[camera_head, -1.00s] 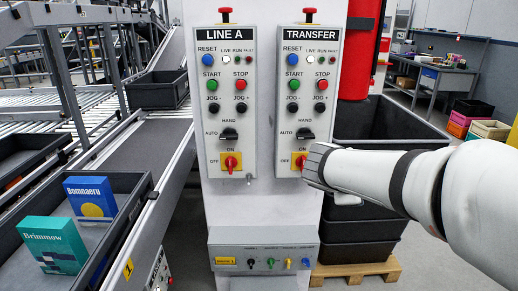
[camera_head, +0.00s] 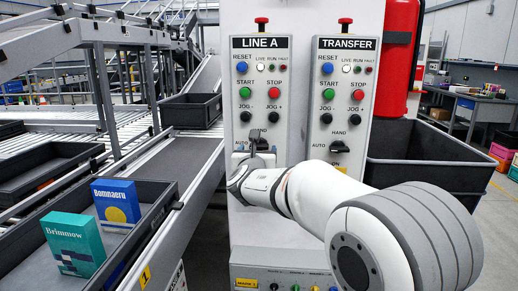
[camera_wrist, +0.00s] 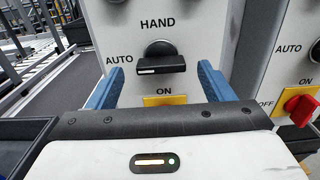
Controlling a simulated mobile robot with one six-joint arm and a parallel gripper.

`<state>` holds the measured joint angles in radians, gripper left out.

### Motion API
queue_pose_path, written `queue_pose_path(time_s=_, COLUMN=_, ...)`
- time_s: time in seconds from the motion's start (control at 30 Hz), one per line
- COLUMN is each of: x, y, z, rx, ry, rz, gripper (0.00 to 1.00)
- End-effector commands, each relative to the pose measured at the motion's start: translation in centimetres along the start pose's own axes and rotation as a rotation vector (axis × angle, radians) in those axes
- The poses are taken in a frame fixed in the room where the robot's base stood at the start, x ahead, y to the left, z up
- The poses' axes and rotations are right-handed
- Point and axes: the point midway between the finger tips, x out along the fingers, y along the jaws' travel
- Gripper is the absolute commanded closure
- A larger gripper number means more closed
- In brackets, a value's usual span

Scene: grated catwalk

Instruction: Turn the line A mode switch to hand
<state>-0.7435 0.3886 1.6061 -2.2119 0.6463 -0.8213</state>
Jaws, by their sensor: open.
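The line A mode switch (camera_wrist: 161,58) is a black rotary knob, with HAND printed above it and AUTO to its left. Its bar lies level, the white mark toward AUTO. In the head view the line A panel (camera_head: 240,110) shows the knob partly behind my gripper (camera_head: 257,150). In the wrist view my gripper (camera_wrist: 160,82) is open. Its two blue fingers stand left and right of the knob, with a gap on each side, and it holds nothing.
Below the knob is a yellow ON plate (camera_wrist: 165,100), partly hidden by my gripper. The transfer panel (camera_head: 340,110) with a similar switch stands close on the right. A conveyor with a grey tray (camera_head: 140,240) runs on the left. A black bin (camera_head: 420,170) stands on the right.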

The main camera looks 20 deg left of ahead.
Motion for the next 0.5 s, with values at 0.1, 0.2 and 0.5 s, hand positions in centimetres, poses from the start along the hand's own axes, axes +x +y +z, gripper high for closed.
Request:
queue_pose_path(time_s=0.1, x=1.6, y=0.0, z=0.0, rx=0.000, ry=0.000, rz=-0.001, gripper=0.25)
queue_pose_path(time_s=0.2, x=2.4, y=-0.1, z=0.0, rx=0.001, ry=0.000, rz=-0.002, gripper=0.25)
queue_pose_path(time_s=0.5, x=2.7, y=-0.1, z=0.0, rx=0.002, ry=0.000, rz=-0.002, gripper=0.25)
